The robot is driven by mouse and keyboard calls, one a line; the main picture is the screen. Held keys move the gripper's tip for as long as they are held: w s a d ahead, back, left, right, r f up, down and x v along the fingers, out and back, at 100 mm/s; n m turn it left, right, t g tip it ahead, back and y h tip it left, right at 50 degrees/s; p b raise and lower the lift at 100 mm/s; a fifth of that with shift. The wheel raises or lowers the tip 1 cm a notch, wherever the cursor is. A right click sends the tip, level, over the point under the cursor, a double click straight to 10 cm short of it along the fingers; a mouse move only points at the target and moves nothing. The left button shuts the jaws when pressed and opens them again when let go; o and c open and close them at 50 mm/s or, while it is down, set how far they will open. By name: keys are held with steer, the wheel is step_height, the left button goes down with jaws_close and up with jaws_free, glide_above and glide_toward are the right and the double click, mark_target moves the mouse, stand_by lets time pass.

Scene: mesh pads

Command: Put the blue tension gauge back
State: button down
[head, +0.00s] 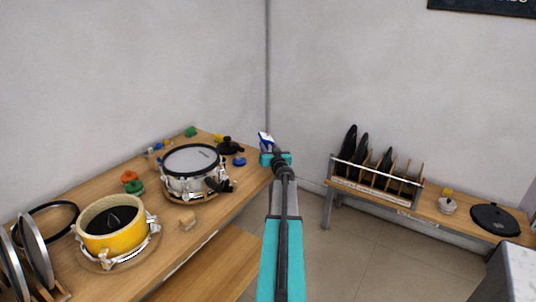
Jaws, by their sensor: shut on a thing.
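My gripper (268,152) is at the middle of the head view, beyond the right end of the wooden workbench and above the floor. It is shut on a small blue thing with a white part, which looks like the blue tension gauge (264,138). The gauge sticks up above the jaws, and its lower part is hidden by my gripper.
A lower bench (433,208) at right carries a rack of black discs (375,182) and a black pad (495,219).

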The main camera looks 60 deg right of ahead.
steer(key=shift+f+b, duration=0.3)
steer(key=shift+f, duration=1.35)
steer(key=shift+f, duration=0.1)
steer(key=c, duration=1.2)
jaws_free()
steer(key=v, duration=1.2)
